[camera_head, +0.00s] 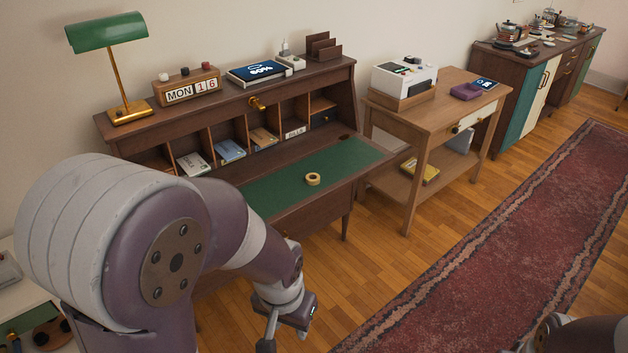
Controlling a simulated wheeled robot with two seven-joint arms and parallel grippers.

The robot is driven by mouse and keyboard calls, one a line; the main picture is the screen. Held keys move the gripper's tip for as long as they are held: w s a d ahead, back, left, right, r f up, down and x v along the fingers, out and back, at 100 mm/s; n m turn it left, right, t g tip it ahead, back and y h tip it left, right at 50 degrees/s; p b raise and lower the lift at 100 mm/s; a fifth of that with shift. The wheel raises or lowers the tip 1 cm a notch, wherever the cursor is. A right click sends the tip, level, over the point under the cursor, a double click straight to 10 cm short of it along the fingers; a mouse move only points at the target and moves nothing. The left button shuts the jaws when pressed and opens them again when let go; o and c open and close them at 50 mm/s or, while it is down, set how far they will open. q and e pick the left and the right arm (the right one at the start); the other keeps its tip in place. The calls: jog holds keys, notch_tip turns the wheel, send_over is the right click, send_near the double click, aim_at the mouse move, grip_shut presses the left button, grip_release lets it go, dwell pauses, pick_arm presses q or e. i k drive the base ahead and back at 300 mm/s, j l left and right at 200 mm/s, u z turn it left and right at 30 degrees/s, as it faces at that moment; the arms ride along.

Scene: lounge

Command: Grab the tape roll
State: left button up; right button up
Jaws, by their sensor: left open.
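The tape roll (313,179) is a small tan ring lying flat on the green writing surface (276,186) of the brown desk. My left arm comes in from the left and covers part of the desk. My left gripper (268,343) is open and hangs in front of the desk, below and to the left of the tape roll, apart from it. Its fingers are partly cut off by the bottom edge. Of my right arm only a dark part shows at the bottom right corner; its gripper is not visible.
A green lamp (108,34), a calendar block (187,87) and a tablet (259,72) stand on the desk top. A side table (440,107) with a white machine (404,78) stands to the right. A red rug (510,240) covers the floor.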

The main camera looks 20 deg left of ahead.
aim_at(311, 179)
jog(key=i+u, duration=0.2)
jog(key=i, duration=0.3)
jog(key=i+l+u, duration=0.15)
jog(key=i, duration=0.35)
jog(key=i+l+u, duration=0.2)
jog(key=i, duration=0.35)
jog(key=i+l+u, duration=0.2)
jog(key=i, duration=0.3)
jog(key=i+l+u, duration=0.2)
jog(key=i, duration=0.25)
